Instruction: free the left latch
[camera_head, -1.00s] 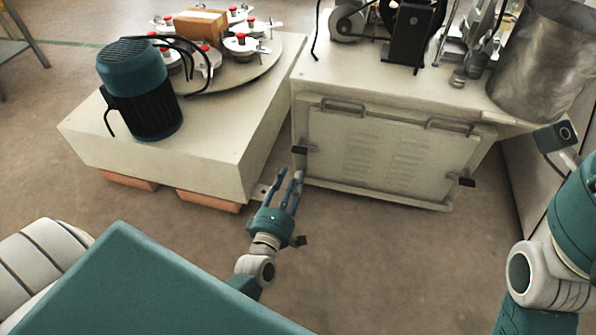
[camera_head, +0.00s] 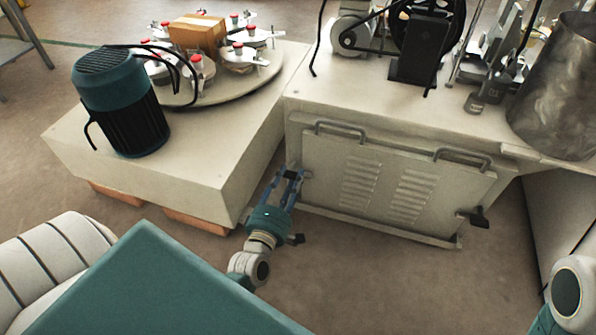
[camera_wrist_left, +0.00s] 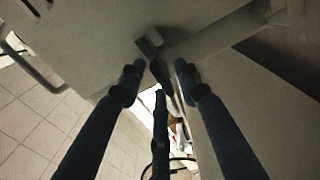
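The panel (camera_head: 395,185) is a pale vented door on the front of the machine cabinet, with two bar handles along its top. The left latch (camera_head: 291,174), a small dark piece, is at the panel's left edge. My left gripper (camera_head: 287,178) is at that latch, its blue fingers open on either side of it. In the left wrist view the latch (camera_wrist_left: 153,48) shows just ahead of and between the spread fingertips (camera_wrist_left: 158,72). I cannot tell whether any finger touches it. The right latch (camera_head: 479,217) is dark and sits at the panel's right edge. My right gripper is out of view.
A pale low base (camera_head: 190,175) with a teal motor (camera_head: 120,100) and a turntable (camera_head: 235,80) stands close on the left of my left gripper. A metal drum (camera_head: 560,90) stands on the cabinet top. The floor (camera_head: 375,280) before the panel is clear.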

